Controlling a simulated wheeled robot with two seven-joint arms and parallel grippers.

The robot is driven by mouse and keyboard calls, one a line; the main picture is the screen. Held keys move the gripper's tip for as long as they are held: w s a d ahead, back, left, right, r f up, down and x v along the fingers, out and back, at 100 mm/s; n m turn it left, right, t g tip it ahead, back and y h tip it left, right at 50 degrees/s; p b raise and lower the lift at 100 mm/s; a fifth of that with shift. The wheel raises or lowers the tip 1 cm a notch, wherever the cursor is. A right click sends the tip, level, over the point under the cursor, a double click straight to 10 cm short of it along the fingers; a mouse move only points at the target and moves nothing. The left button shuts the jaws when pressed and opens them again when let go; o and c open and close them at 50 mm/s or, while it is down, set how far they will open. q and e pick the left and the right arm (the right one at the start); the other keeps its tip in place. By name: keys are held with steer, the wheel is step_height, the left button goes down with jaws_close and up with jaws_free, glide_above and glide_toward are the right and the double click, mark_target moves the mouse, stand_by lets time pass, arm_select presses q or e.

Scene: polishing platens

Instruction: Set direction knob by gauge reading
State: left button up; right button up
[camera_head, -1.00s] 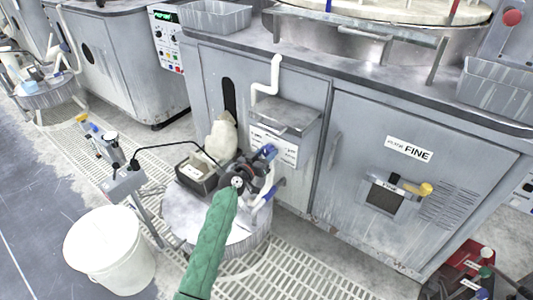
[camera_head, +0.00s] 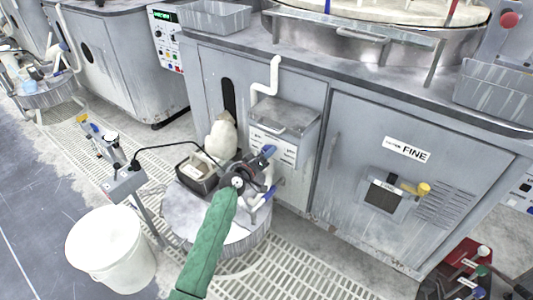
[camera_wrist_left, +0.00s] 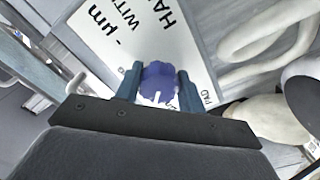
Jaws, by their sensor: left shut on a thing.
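My left gripper (camera_wrist_left: 158,88) shows close up in the left wrist view. Its two blue-grey fingers are shut on a blue-purple knob (camera_wrist_left: 159,79), one on each side. A white label card with black print (camera_wrist_left: 125,38) lies behind the knob. In the head view the left arm, in a green sleeve, reaches up to the left gripper (camera_head: 262,172), in front of the cabinet's labelled box (camera_head: 285,117). The knob's pointing direction is hidden. I cannot make out a gauge reading. My right gripper is not in view.
A round drum (camera_head: 190,222) stands under my left arm, with a dark tray (camera_head: 197,176) and pale bottle (camera_head: 221,138) on it. A white bucket (camera_head: 108,255) is at left. A grey cabinet door marked FINE (camera_head: 350,160) is at right. Floor grating (camera_head: 300,275) lies in front.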

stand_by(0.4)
arm_select(q)
steer(key=o, duration=1)
steer(key=v, duration=0.7)
steer(key=shift+s+a, duration=0.25)
steer(key=shift+s, duration=0.05)
